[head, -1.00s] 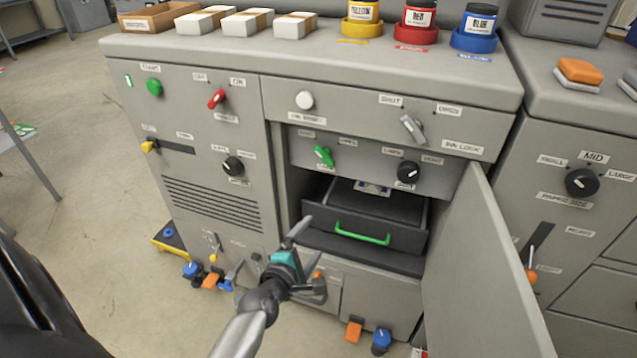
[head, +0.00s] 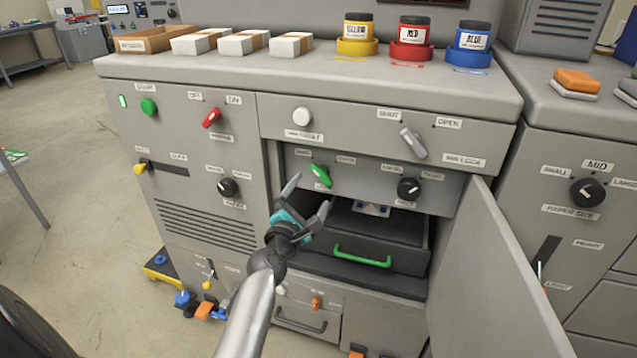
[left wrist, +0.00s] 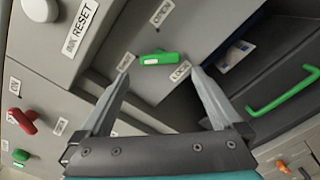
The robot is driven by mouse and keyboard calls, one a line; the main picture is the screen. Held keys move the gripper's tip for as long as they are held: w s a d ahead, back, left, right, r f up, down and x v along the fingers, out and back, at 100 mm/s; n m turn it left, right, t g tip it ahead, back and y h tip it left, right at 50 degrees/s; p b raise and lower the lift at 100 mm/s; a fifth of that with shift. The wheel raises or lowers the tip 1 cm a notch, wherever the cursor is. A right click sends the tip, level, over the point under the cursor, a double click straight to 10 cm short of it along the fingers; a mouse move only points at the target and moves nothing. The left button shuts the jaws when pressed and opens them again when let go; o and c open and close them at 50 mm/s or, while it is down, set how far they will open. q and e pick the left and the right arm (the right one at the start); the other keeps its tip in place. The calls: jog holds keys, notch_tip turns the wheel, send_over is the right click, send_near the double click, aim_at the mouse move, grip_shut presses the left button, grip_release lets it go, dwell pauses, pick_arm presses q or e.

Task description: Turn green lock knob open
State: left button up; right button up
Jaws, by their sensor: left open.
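The green lock knob (head: 320,175) sits on the recessed grey panel above the open drawer bay. In the left wrist view the green lock knob (left wrist: 158,58) lies ahead of and between the fingertips, with small labels around it, one reading OPEN and one LOCK. My left gripper (head: 312,192) is open and empty, just below and in front of the knob, apart from it. In the left wrist view its two fingers (left wrist: 158,78) are spread wide. My right gripper is not in view.
A black drawer with a green handle (head: 362,256) is below the knob. A black knob (head: 409,188) sits to its right and a white button (head: 302,117) above. The open cabinet door (head: 490,270) stands at the right. A red switch (head: 211,117) is at upper left.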

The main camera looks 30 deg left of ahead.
aim_at(320, 177)
pick_arm(q)
jog(key=b+x, duration=0.1)
jog(key=x, duration=0.3)
jog(key=shift+w, duration=0.3)
jog(key=shift+b+x, duration=0.45)
jog(key=shift+x, duration=0.6)
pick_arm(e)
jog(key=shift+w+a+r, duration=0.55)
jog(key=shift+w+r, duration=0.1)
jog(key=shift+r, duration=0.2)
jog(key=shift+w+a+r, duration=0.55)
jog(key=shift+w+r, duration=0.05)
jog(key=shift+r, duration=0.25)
pick_arm(q)
jog(key=c, duration=1.1)
